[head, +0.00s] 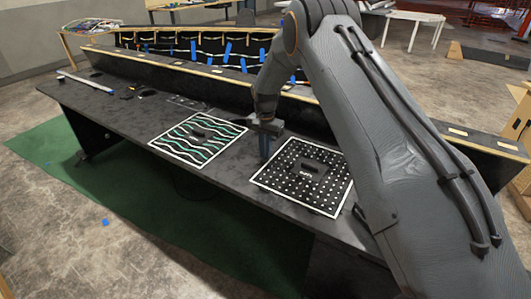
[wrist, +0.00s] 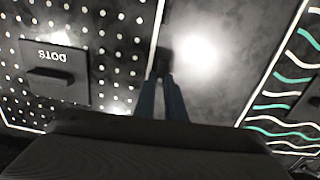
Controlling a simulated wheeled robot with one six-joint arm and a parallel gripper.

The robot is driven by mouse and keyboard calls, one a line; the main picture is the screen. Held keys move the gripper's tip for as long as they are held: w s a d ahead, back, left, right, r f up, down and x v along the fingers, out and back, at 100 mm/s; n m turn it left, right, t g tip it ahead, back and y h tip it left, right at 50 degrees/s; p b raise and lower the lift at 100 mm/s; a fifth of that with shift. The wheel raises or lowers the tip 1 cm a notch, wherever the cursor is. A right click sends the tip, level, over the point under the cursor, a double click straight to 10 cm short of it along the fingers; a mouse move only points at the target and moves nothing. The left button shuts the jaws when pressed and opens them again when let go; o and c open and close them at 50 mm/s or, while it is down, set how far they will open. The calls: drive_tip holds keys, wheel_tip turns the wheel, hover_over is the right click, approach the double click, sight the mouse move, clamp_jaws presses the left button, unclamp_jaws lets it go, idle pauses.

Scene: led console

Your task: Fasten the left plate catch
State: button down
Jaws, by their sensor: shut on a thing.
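My gripper (head: 264,156) points down at the console top, beside the left edge of the dotted plate (head: 275,178). In the wrist view, the blue fingers (wrist: 162,85) are close together on a small dark piece (wrist: 163,63) by the plate's white border. This piece is probably the catch; its shape and position are mostly hidden. The dotted plate (wrist: 108,40) carries a dark handle (wrist: 50,78) and a DOTS label. The plate with wavy white and green lines (head: 180,148) lies to the left in the head view, apart from my gripper.
The dark console top (head: 120,110) has bare room left of the wavy plate and a narrow bare strip between the plates. A raised ledge (head: 190,72) with wood trim runs behind. A green mat (head: 60,175) lies on the floor in front.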

drive_tip(key=n+b, duration=0.2)
drive_tip(key=n, duration=0.1)
drive_tip(key=shift+f+n+b, duration=0.1)
drive_tip(key=shift+n+b, duration=0.25)
drive_tip(key=shift+n, duration=0.05)
drive_tip(key=n+b, duration=0.2)
drive_tip(key=n, duration=0.2)
drive_tip(key=shift+n, duration=0.3)
drive_tip(key=n+b, duration=0.1)
drive_tip(key=n, duration=0.3)
drive_tip(key=shift+n+b, duration=0.3)
drive_tip(key=shift+b, duration=0.1)
drive_tip(key=shift+n+b, duration=0.5)
drive_tip(key=shift+n, duration=1.6)
drive_tip(key=c, duration=1.8)
unclamp_jaws()
drive_tip(key=shift+r, duration=0.25)
wheel_tip(320, 180, up, 8)
drive_tip(key=shift+f+b, duration=0.25)
drive_tip(key=shift+b, duration=0.4)
